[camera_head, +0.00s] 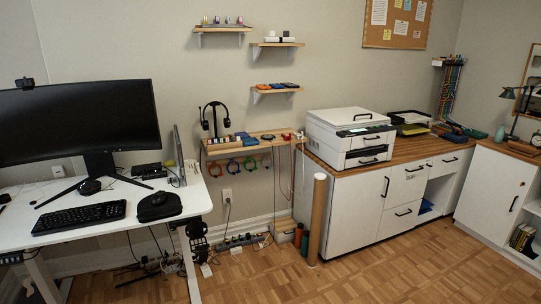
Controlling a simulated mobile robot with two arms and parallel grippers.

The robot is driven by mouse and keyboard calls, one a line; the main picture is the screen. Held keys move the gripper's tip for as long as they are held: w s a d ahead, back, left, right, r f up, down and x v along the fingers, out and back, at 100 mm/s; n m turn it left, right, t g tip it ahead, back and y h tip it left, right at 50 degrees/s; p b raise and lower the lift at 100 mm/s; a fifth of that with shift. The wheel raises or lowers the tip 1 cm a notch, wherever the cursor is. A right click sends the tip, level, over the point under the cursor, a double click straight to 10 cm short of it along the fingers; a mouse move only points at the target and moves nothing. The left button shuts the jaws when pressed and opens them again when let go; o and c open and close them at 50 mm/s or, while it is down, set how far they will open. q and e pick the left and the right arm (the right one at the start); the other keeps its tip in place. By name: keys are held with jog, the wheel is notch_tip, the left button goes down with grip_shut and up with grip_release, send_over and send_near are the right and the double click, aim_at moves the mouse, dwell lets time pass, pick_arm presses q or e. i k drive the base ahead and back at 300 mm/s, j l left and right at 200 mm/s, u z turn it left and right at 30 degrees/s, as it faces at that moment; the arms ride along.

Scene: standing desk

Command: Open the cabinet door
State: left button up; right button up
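A white cabinet (349,216) with a wooden top stands right of the middle. Its left door is shut and has a black vertical handle (386,187) near its right edge. Drawers with black horizontal handles sit to the right of that door. Another white cabinet door (491,190) at the far right is also shut, with a slanted-looking black handle (514,204) near its right edge. I cannot tell from the picture which door the task names. Neither of my grippers shows in the head view.
A printer (349,138) stands on the cabinet top. A tall brown cardboard tube (317,219) stands on the floor at the cabinet's left front corner. A white desk (75,222) with a monitor fills the left. The wooden floor (400,275) before the cabinets is clear.

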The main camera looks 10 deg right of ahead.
aim_at(357, 201)
jog(key=i+l+z, duration=0.25)
jog(key=i+z, duration=0.7)
jog(key=i, duration=0.15)
jog(key=i+j+z, duration=0.2)
jog(key=i+z, duration=0.25)
jog(key=i, duration=0.15)
